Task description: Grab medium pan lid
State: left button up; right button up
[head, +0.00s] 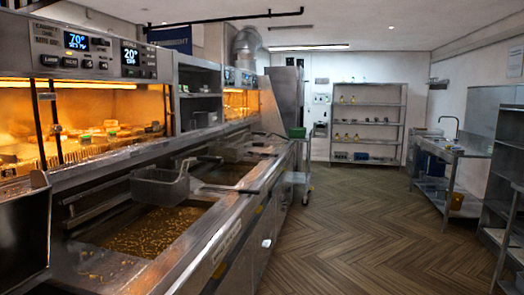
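I cannot make out a medium pan lid in the head view. Small items stand on the shelves of a metal rack (366,106) against the back wall, too small to identify. Neither of my grippers shows in this view.
A long steel frying range (215,235) with a wire basket (161,187) over its near fryer well runs along the left. A trolley (306,163) stands beyond its far end. A steel sink table (447,158) and a shelf unit (508,205) stand right. The wooden floor (350,225) between is clear.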

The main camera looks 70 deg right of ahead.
aim_at(258, 145)
jog(key=z, duration=2.2)
jog(key=i+l+z, duration=0.15)
jog(key=i+z, duration=0.15)
jog(key=i, duration=0.55)
jog(key=i+z, duration=0.35)
jog(key=i, duration=2.8)
jog(key=i+u, duration=0.15)
jog(key=i, duration=2.15)
jog(key=i+u, duration=0.15)
jog(key=i, duration=0.4)
jog(key=i+l+u, duration=0.1)
jog(key=i, duration=0.45)
jog(key=i+l+u, duration=0.15)
jog(key=i, duration=0.35)
